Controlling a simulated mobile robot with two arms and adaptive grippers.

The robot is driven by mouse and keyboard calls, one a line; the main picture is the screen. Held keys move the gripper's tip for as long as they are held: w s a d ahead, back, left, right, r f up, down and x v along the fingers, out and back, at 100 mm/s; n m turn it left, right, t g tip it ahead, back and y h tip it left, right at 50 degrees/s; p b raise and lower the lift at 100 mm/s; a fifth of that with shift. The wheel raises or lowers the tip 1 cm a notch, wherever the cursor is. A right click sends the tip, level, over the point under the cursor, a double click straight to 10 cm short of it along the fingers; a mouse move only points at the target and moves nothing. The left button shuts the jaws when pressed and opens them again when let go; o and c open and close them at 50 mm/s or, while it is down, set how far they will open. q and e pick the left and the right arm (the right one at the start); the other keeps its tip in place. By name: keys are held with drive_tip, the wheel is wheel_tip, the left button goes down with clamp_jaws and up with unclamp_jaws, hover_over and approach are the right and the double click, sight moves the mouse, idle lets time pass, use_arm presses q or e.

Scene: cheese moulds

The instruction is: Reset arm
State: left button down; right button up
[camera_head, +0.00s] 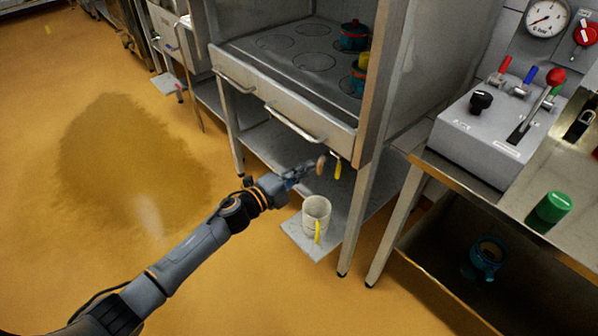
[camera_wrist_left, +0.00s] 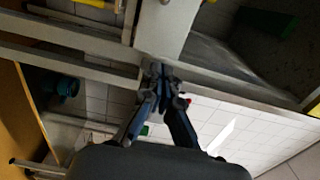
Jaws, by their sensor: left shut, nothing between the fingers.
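My left arm reaches in from the lower left of the head view. Its gripper (camera_head: 306,172) is at the front of the metal cabinet, below the handled front panel (camera_head: 300,118) and above the lower shelf. The fingers look closed together and hold nothing. In the left wrist view the closed fingers (camera_wrist_left: 161,75) point up the picture, in front of a grey metal beam. A small tan piece and a yellow tag (camera_head: 338,168) hang just right of the fingertips; I cannot tell whether the fingers touch them. My right gripper is in neither view.
A pale mould (camera_head: 316,212) with a yellow strip stands on the low shelf (camera_head: 303,241) below the gripper. Cabinet legs (camera_head: 354,228) are close on the right. A control box (camera_head: 490,130) and green cylinder (camera_head: 549,207) stand on the right bench.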

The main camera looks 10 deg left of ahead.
use_arm(q)
drive_tip(key=s+a+f+n+y+p, duration=0.1)
drive_tip(key=s+a+f+n+y, duration=0.3)
drive_tip(key=f, duration=0.6)
drive_tip(key=s+a+f+n+y+p, duration=0.1)
drive_tip(key=s+a+f+n+y, duration=0.2)
drive_tip(key=a+f+n, duration=0.5)
drive_tip(key=s+a+f+n+g+y, duration=0.3)
drive_tip(key=s+f+n+g, duration=0.1)
drive_tip(key=s+f, duration=1.05)
drive_tip(key=s+f+n+g, duration=0.2)
drive_tip(key=s+f, duration=0.3)
drive_tip(key=s, duration=0.6)
drive_tip(key=s+a+f+n+g+y+p, duration=0.1)
drive_tip(key=s+f+n+g, duration=0.2)
drive_tip(key=s, duration=0.9)
drive_tip(key=s+f+n+g, duration=0.2)
drive_tip(key=s+f, duration=0.4)
drive_tip(key=s, duration=0.6)
drive_tip(key=shift+a+f+n+g+y+p, duration=0.25)
drive_tip(key=shift+f+n+g+y+p, duration=0.15)
drive_tip(key=shift+g, duration=0.4)
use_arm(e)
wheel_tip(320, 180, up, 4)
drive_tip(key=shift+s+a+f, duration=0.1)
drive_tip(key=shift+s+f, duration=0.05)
use_arm(q)
drive_tip(key=shift+w, duration=0.1)
